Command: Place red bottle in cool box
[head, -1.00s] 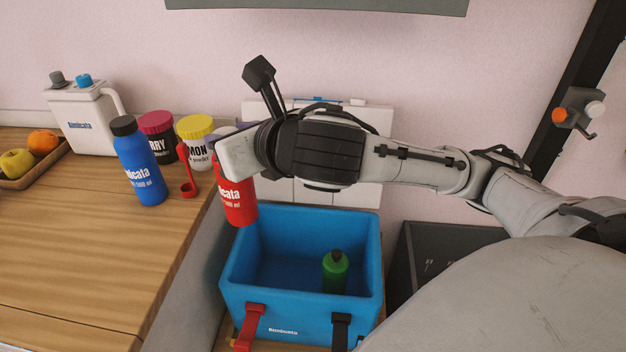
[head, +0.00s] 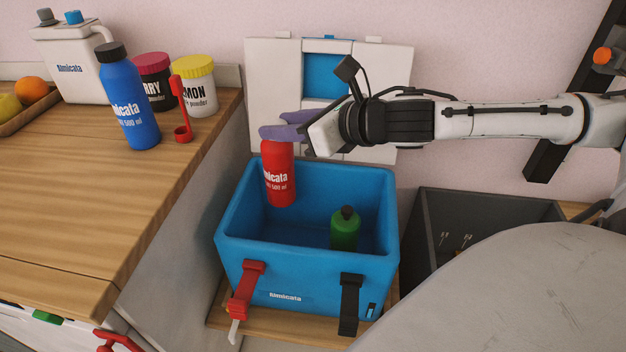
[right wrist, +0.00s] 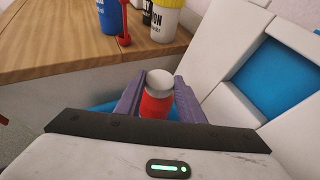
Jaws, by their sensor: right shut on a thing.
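The red bottle (head: 279,178) hangs upright over the back left part of the blue cool box (head: 228,222), its lower end below the level of the back rim. My right gripper (head: 280,132) is shut on the top of the red bottle. In the right wrist view, the red bottle (right wrist: 156,104) with its pale cap sits between the purple fingers (right wrist: 157,98). The cool box is open, and a green bottle (head: 345,230) stands inside at the right. My left gripper is not in view.
A wooden counter (head: 80,200) at the left holds a blue bottle (head: 130,105), two powder jars (head: 200,92), a red scoop (head: 181,110) and a white jug (head: 75,65). A dark grey crate (head: 480,215) stands right of the cool box. White panels (head: 270,75) stand behind.

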